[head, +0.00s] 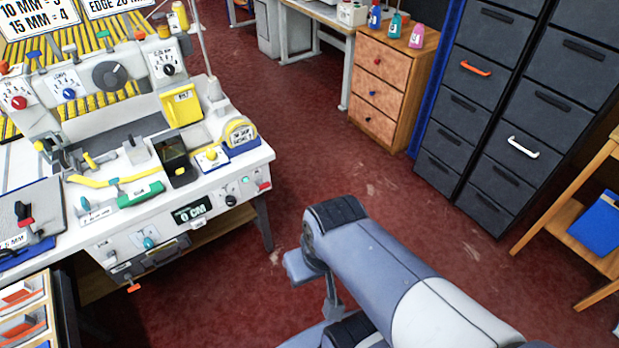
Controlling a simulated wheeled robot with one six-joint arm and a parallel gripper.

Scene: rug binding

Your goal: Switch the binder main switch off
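The binder (130,130) is the white bench machine on the left, with its front panel facing the aisle. The panel carries a black display reading "0 CM" (190,210), a small dark knob (230,199), and a red-and-green control (263,185) near the right corner. A plate with a teal knob (149,243) is left of the display. I cannot tell which control is the main switch or how it is set. My arm crosses the lower middle, right of the binder and apart from it.
A wooden drawer unit (378,98) with bottles on top stands at the back. Dark filing cabinets (468,105) stand at the right, by a wooden stand (580,235) holding a blue bin. Drawers (25,325) sit lower left. Red floor (310,150) is clear between binder and cabinets.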

